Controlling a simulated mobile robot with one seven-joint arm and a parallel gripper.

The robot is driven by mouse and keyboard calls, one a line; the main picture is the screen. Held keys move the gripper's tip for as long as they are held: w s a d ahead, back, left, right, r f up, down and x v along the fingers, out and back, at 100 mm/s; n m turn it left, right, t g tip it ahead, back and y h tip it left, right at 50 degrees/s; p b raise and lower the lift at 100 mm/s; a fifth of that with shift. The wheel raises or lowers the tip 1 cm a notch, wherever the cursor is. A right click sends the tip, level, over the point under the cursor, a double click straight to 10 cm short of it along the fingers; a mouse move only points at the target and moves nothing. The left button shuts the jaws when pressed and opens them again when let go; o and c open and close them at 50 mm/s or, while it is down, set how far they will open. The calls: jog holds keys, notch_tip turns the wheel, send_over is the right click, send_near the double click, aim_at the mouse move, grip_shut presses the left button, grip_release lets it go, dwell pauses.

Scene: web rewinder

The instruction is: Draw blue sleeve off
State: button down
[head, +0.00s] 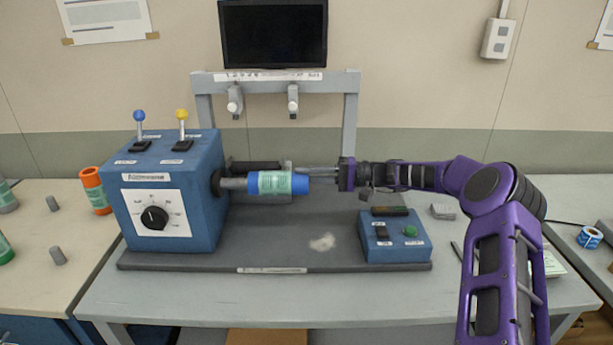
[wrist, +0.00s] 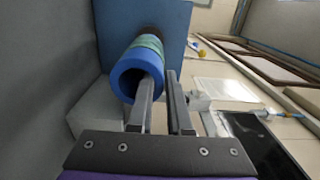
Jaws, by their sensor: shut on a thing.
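The blue sleeve (head: 300,184), with a pale green label band, lies level around the grey spindle (head: 234,183) of the blue machine (head: 170,190). A stretch of bare spindle shows between machine and sleeve. My gripper (head: 312,175) comes from the right at the sleeve's free end. In the wrist view the sleeve (wrist: 125,80) shows its open end. One finger of my gripper (wrist: 160,90) reaches into the bore and the other lies along the outside, so the jaws are shut on the sleeve wall. The spindle inside the sleeve is hidden.
A grey frame (head: 350,120) and a dark monitor (head: 273,33) stand behind. An orange sleeve (head: 94,190) stands on the left table. The base's middle is mostly clear.

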jog(key=d+b, duration=0.1)
jog(key=d, duration=1.3)
jog(key=shift+b, duration=0.3)
dwell(0.5)
